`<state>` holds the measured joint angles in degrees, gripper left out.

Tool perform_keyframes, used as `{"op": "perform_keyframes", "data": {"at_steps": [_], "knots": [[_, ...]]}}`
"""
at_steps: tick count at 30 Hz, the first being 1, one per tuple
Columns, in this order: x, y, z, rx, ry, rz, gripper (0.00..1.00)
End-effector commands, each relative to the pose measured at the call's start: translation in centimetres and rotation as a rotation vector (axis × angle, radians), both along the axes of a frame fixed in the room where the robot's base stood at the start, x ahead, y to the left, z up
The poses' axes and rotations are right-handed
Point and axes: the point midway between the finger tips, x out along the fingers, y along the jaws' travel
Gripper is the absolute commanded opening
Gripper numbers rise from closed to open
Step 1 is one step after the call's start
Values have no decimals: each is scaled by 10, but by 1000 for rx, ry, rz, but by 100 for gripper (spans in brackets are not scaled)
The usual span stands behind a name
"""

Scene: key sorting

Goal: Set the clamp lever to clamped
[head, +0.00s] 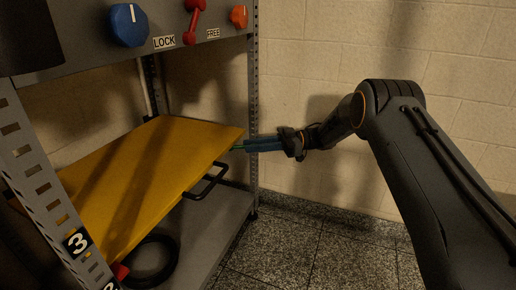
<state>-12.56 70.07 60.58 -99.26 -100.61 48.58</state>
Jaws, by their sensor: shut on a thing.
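A red lever (193,20), which seems to be the clamp lever, is on the grey front panel (85,72) at the top left. It stands nearly upright, leaning slightly right at its top, between a LOCK label (164,42) on its left and a FREE label (213,33) on its right. Which setting it is in, I cannot tell. My gripper (243,147) is below and right of the lever, well apart from it, beside the rack's right post. It is shut on a small green thing (238,148), mostly hidden by the blue fingers.
A blue knob (128,25) and an orange knob (239,16) flank the lever. A tilted yellow board (140,180) with a black handle (206,184) lies close to my gripper. A black ring (152,262) lies on the lower shelf. The floor right of the rack is clear.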

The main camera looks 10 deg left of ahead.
Motion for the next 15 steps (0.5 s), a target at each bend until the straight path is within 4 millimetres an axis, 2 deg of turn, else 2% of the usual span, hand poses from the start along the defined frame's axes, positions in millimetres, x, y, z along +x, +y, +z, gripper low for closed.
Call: {"op": "perform_keyframes", "data": {"at_steps": [9,10,13,15], "knots": [[0,2,-1,0,0,0,0],[0,2,-1,0,0,0,23],[0,1,0,0,-1,-1,39],[1,-1,0,0,-1,-4,39]]}}
